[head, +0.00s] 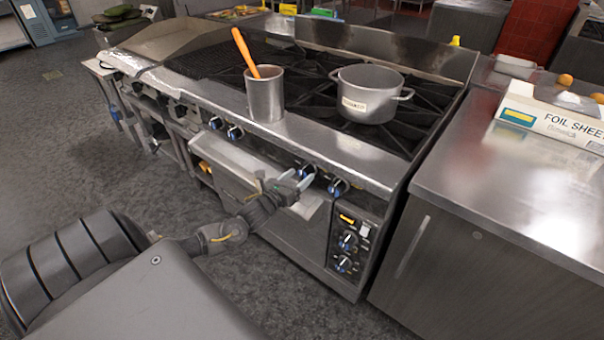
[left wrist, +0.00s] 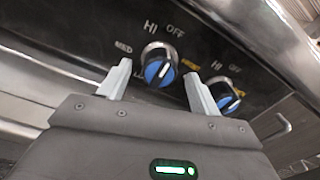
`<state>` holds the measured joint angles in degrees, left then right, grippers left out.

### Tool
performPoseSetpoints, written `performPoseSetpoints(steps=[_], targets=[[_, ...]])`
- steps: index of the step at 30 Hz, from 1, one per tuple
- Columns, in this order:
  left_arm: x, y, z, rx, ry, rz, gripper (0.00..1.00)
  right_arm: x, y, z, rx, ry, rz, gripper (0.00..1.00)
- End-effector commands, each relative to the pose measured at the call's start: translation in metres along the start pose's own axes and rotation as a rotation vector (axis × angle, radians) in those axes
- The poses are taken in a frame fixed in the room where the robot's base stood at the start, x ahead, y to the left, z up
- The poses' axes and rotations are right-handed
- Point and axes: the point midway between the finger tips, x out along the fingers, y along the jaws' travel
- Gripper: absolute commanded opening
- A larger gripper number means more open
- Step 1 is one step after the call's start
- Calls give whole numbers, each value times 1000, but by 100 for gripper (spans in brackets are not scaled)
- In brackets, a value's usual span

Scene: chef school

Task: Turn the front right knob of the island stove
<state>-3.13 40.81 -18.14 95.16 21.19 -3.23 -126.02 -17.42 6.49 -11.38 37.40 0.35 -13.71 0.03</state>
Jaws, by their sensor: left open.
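The island stove (head: 350,150) has a row of blue-faced knobs along its front. The rightmost knob of that row (head: 338,187) also shows in the left wrist view (left wrist: 224,92), right of my right-hand finger. The knob just left of it (head: 304,171) lies between my finger directions in the left wrist view (left wrist: 158,68). My left gripper (head: 296,180) is open at the stove front; it also shows in the left wrist view (left wrist: 157,76). Whether a finger touches a knob I cannot tell. My right gripper is not in view.
A pot (head: 370,92) and a tall metal container (head: 265,95) with an orange-handled utensil stand on the stove top. Two more knobs are on a panel (head: 345,240) below right. A steel counter (head: 500,190) with a foil box (head: 550,118) stands to the right.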

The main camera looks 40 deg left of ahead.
Motion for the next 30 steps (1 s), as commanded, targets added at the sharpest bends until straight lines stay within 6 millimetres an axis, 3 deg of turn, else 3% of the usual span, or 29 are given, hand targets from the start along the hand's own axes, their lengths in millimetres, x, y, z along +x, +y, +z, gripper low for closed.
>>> performPoseSetpoints(steps=[6, 16, 26, 30], targets=[[22, 0, 0, 0, -1, 0, 63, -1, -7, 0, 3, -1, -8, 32], [24, 0, -1, -1, 1, 0, 63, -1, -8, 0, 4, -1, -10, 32], [24, 0, -1, -1, 1, 0, 22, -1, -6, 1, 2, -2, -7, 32], [24, 0, 0, -3, 1, 0, 19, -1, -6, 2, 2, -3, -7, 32]])
